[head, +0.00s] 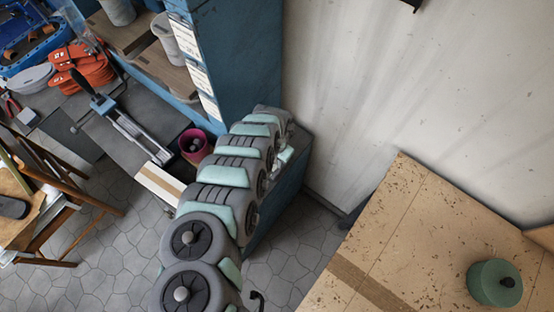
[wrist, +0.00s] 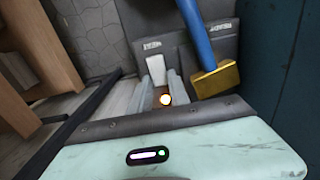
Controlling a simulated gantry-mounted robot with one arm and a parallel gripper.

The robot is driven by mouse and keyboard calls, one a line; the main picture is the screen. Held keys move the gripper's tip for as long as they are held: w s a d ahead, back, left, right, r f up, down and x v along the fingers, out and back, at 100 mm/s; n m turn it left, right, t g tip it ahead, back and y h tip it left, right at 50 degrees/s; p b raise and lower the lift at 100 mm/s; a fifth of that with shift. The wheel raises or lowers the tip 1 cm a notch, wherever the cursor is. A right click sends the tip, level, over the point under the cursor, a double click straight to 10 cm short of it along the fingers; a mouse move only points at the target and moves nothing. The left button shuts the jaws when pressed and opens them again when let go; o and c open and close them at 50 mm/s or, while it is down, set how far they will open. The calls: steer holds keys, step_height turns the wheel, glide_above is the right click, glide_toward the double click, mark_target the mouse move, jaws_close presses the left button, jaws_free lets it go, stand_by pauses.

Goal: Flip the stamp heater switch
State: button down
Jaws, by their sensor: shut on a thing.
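In the wrist view, a grey unit with a dark sloped face and small white labels carries a pale upright piece, apparently the stamp heater switch (wrist: 156,66). My gripper (wrist: 160,76) has its two grey fingers on either side of this piece and looks shut on it. The contact itself is hard to make out. A blue-handled tool with a brass block (wrist: 216,79), apparently the stamp, is just right of the fingers. In the head view, my arm hides the gripper and switch.
A blue cabinet (head: 240,60) stands beside my arm. A pink cup (head: 194,142) and a clamp-like tool (head: 128,127) are to the left. A cork-topped table (head: 400,220) with a green round object (head: 494,282) is at right. A white wall (head: 420,90) is behind.

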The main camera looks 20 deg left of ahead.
steer(key=p, duration=0.1)
steer(key=t+p, duration=0.1)
steer(key=p, duration=0.1)
steer(key=shift+s+r, duration=0.2)
steer(key=shift+r, duration=0.2)
steer(key=t+p, duration=0.1)
steer(key=p, duration=0.2)
steer(key=shift+s+a+h, duration=0.1)
steer(key=shift+s+h, duration=0.1)
steer(key=shift+h, duration=0.1)
steer(key=shift+f+t+p, duration=0.2)
steer(key=shift+t+p, duration=0.4)
steer(key=shift+p, duration=0.05)
steer(key=c, duration=1.5)
jaws_free()
